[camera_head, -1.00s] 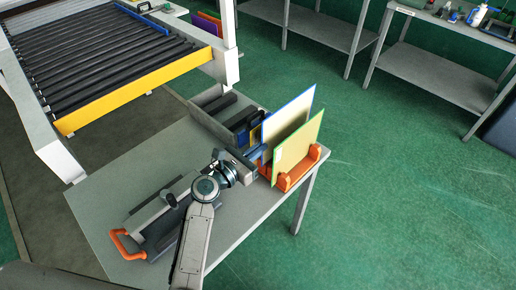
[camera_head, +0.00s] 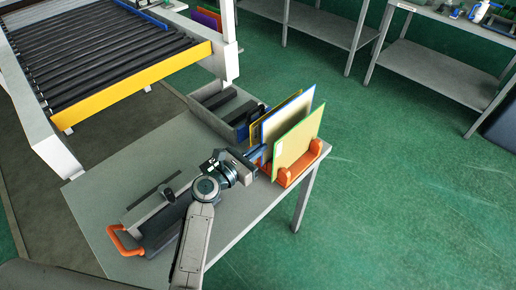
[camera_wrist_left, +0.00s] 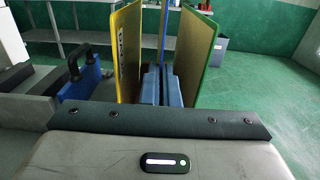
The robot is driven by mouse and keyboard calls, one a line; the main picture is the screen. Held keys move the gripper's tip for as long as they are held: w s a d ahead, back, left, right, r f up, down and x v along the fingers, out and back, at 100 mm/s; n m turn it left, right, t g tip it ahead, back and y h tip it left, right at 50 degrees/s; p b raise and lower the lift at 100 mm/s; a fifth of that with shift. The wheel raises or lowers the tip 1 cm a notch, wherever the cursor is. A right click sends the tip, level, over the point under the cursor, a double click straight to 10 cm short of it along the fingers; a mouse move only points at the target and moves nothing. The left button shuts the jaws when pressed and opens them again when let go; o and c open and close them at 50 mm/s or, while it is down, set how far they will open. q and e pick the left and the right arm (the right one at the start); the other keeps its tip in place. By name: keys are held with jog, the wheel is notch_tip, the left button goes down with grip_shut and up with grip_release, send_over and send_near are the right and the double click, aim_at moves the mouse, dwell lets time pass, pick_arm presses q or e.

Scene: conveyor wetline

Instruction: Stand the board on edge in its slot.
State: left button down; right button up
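A blue-edged board (camera_head: 285,118) stands upright over the orange rack (camera_head: 309,159), between a yellow-edged board (camera_head: 262,120) and a green-edged board (camera_head: 298,145). My left gripper (camera_head: 262,152) is shut on the blue-edged board's near edge. In the left wrist view the blue-edged board (camera_wrist_left: 162,30) shows edge-on between the blue fingers (camera_wrist_left: 161,90). The yellow-edged board (camera_wrist_left: 128,50) is on the left and the green-edged board (camera_wrist_left: 195,60) on the right, both apart from it. The lower edge of the blue-edged board is hidden, so its seating in the slot cannot be seen. My right gripper is not in view.
A grey bin (camera_head: 212,97) with dark items and a blue item with a black handle (camera_wrist_left: 85,75) is left of the boards. A fixture with an orange handle (camera_head: 122,243) lies on the table (camera_head: 110,190). A roller conveyor (camera_head: 110,60) stands behind.

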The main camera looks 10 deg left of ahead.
pick_arm(q)
jog(key=shift+f+b, duration=1.5)
jog(key=shift+f, duration=0.65)
jog(key=c, duration=1.9)
grip_release()
jog(key=shift+s, duration=0.1)
jog(key=shift+p+v, duration=0.45)
jog(key=shift+v, duration=1.75)
jog(key=o, duration=0.5)
jog(key=shift+o, duration=0.2)
jog(key=shift+a, duration=0.1)
